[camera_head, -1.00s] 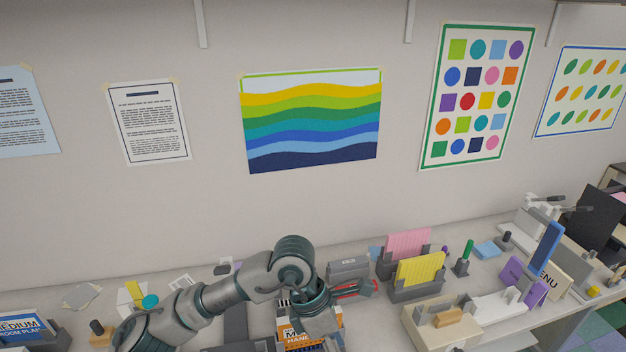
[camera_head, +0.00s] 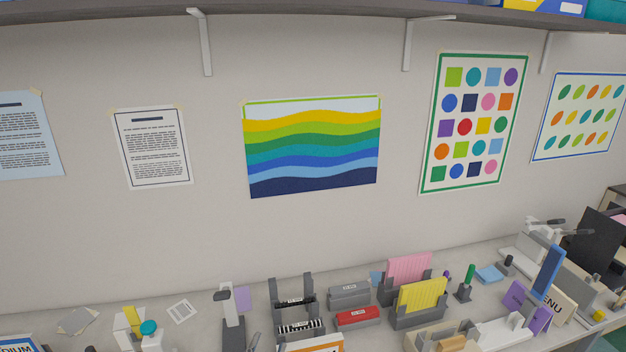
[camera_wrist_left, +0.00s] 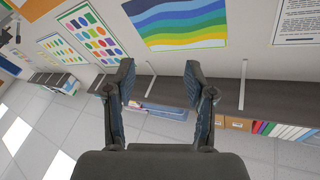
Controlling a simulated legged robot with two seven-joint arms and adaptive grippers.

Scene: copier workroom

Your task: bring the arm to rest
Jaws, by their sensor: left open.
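My left gripper (camera_wrist_left: 159,76) shows in the left wrist view, its two dark fingers apart with nothing between them. Behind it are the wall, a shelf and a tiled surface, and the fingers touch nothing that I can see. No arm or gripper of mine can be made out in the head view. My right gripper is in neither view.
A counter (camera_head: 70,305) runs along the wall's foot. It holds a red stapler (camera_head: 358,317), a grey box (camera_head: 349,296), a yellow card stack (camera_head: 422,295) and a pink one (camera_head: 409,268). A shelf (camera_head: 300,17) crosses the top, above a wavy striped poster (camera_head: 312,145).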

